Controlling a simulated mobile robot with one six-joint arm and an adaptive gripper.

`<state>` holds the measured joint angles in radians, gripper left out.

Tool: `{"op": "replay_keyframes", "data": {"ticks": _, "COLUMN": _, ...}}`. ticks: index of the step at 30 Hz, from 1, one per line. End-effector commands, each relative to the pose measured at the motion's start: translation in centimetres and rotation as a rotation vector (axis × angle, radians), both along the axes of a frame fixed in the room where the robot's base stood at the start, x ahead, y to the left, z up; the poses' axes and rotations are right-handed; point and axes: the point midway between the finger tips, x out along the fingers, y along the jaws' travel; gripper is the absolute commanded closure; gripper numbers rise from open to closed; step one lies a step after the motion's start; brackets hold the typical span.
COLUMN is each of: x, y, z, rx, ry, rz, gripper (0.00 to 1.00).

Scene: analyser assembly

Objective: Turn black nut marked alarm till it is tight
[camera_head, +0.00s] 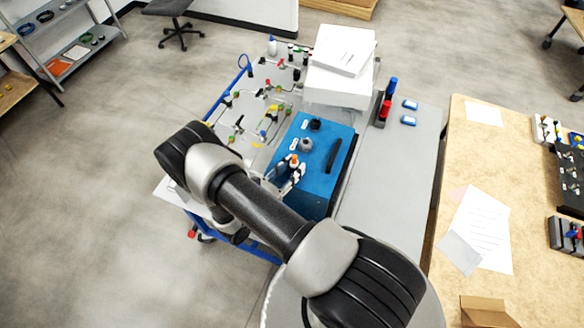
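A blue analyser box (312,178) stands on the cart, with a black handle bar on its right side. A small black round part (315,124) sits near the far edge of its top. A grey round part (306,144) is just nearer. Small white labels lie beside these parts, too small to read, so I cannot tell which is marked alarm. My gripper (288,172) is low over the near left part of the box, beside an orange-topped piece (294,160). My arm partly hides it, and I cannot tell whether its fingers touch anything.
A white block with papers (340,88) stands behind the box. A panel with coloured valves and tubing (262,100) is at left. The grey tabletop (395,170) at right is mostly clear.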

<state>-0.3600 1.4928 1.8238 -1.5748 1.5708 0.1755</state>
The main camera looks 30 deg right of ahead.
Motion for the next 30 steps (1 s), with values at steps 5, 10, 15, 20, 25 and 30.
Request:
{"op": "replay_keyframes", "data": {"ticks": 5, "x": -0.05, "y": -0.03, "z": 0.02, "rx": 0.000, "ry": 0.000, "rz": -0.002, "gripper": 0.85}}
{"op": "replay_keyframes", "data": {"ticks": 10, "x": -0.06, "y": -0.04, "z": 0.03, "rx": -0.001, "ry": 0.001, "rz": -0.003, "gripper": 0.96}}
{"op": "replay_keyframes", "data": {"ticks": 15, "x": 0.00, "y": -0.04, "z": -0.06, "rx": -0.001, "ry": -0.003, "rz": -0.018, "gripper": 0.99}}
{"op": "replay_keyframes", "data": {"ticks": 20, "x": 0.18, "y": -0.03, "z": -0.34, "rx": 0.000, "ry": -0.005, "rz": -0.106, "gripper": 0.99}}
{"op": "replay_keyframes", "data": {"ticks": 25, "x": 0.27, "y": -0.07, "z": -0.36, "rx": -0.001, "ry": -0.005, "rz": -0.209, "gripper": 0.99}}
{"op": "replay_keyframes", "data": {"ticks": 30, "x": 0.39, "y": -0.07, "z": -0.33, "rx": -0.002, "ry": -0.006, "rz": -0.305, "gripper": 0.99}}
